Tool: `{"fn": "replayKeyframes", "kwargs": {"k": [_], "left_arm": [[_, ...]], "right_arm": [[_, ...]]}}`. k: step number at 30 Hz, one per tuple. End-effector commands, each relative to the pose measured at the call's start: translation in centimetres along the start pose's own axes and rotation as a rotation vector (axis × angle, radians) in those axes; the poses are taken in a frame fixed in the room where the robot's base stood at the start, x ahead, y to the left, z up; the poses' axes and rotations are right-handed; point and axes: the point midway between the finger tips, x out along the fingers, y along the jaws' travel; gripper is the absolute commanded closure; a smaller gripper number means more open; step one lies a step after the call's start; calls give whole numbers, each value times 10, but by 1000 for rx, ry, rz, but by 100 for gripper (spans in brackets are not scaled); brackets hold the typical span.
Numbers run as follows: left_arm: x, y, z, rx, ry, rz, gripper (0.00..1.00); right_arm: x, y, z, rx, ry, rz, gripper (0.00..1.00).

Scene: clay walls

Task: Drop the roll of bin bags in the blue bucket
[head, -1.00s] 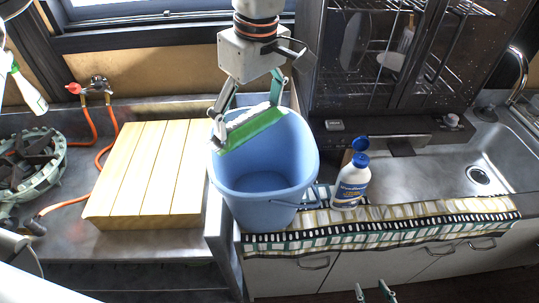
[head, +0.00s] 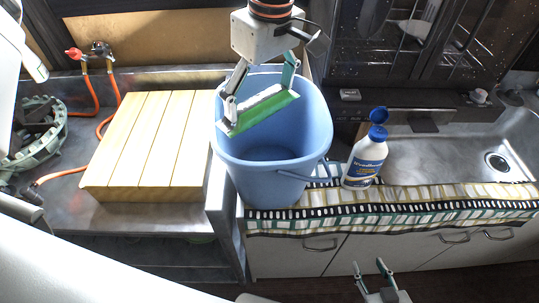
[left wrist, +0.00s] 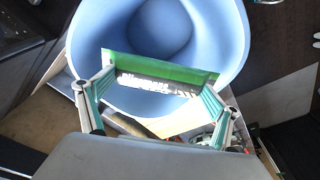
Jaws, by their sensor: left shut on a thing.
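The roll of bin bags (head: 264,109), green with a white label, is held between the fingers of my left gripper (head: 260,105). The roll also shows in the left wrist view (left wrist: 160,75), spanning between both fingertips. The blue bucket (head: 270,175) stands upright on the counter. In the head view the roll appears over the bucket's opening; in the left wrist view it overlaps the near part of the rim (left wrist: 240,40). How far it is above the rim is hard to tell. My right gripper (head: 371,267) is low in the head view, open and empty, away from the bucket.
A white bottle with a blue cap (head: 366,155) stands just right of the bucket on a patterned cloth (head: 430,205). A slatted wooden board (head: 150,140) lies left. A stove burner (head: 38,135) is far left; a sink (head: 480,155) is right.

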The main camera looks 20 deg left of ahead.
Motion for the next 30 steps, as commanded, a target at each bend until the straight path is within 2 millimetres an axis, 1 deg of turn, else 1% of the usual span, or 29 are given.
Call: {"fn": "replayKeyframes", "kwargs": {"k": [6, 7, 8, 16, 20, 23, 30], "left_arm": [[-2, 0, 0, 0, 0, 2, 41], [-2, 0, 0, 0, 0, 2, 4], [-2, 0, 0, 0, 0, 2, 0], [-1, 0, 0, 0, 0, 0, 0], [-10, 0, 0, 0, 0, 2, 0], [-26, 1, 0, -2, 2, 4, 0], [-75, 1, 0, -2, 2, 5, 0]], "right_arm": [[0, 2, 4, -2, -7, 2, 60], [0, 2, 4, -2, -7, 2, 60], [0, 2, 4, -2, -7, 2, 60], [-1, 4, 7, -6, -14, 4, 60], [-1, 3, 6, -5, -12, 4, 60], [0, 3, 6, -4, -11, 3, 60], [0, 2, 5, -2, -9, 3, 60]]}}
